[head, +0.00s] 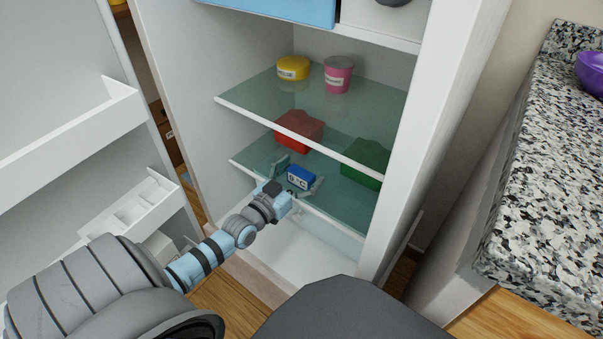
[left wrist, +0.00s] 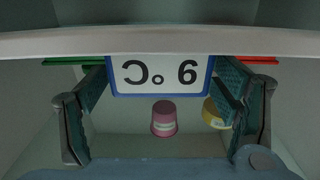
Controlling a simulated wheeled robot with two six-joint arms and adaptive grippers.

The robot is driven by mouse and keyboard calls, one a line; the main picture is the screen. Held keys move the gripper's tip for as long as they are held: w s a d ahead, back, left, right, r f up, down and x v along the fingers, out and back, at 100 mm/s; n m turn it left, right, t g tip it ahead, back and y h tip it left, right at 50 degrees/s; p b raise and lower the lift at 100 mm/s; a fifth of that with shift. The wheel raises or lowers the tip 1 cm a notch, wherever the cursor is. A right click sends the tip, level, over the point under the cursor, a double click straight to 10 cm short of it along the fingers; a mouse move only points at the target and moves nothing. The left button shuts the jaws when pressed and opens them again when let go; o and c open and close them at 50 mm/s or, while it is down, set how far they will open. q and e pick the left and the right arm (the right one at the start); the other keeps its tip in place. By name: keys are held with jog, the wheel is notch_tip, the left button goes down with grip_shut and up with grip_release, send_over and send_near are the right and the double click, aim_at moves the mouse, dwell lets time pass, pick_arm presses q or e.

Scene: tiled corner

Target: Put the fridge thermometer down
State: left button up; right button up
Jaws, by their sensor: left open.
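The fridge thermometer (head: 300,176) is a small blue-framed block with a white face reading a digit and °C. It sits upright at the front of the lower glass shelf (head: 337,197). My left gripper (head: 295,178) is open, with one finger on each side of it. In the left wrist view the thermometer's face (left wrist: 160,75) appears upside down between the two spread fingers (left wrist: 160,95). Whether a fingertip still touches its sides I cannot tell. My right gripper is not in view.
A red box (head: 299,130) stands behind the thermometer and a green box (head: 366,160) to its right. The upper glass shelf (head: 330,118) overhangs, carrying a yellow tub (head: 293,68) and a pink cup (head: 338,74). The open door (head: 70,130) is left, a speckled counter (head: 545,180) right.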

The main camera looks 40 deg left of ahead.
pick_arm(q)
jog(key=shift+r, duration=0.15)
jog(key=s+p, duration=0.5)
jog(key=s, duration=0.7)
jog(key=shift+d+p, duration=0.15)
jog(key=shift+p, duration=0.15)
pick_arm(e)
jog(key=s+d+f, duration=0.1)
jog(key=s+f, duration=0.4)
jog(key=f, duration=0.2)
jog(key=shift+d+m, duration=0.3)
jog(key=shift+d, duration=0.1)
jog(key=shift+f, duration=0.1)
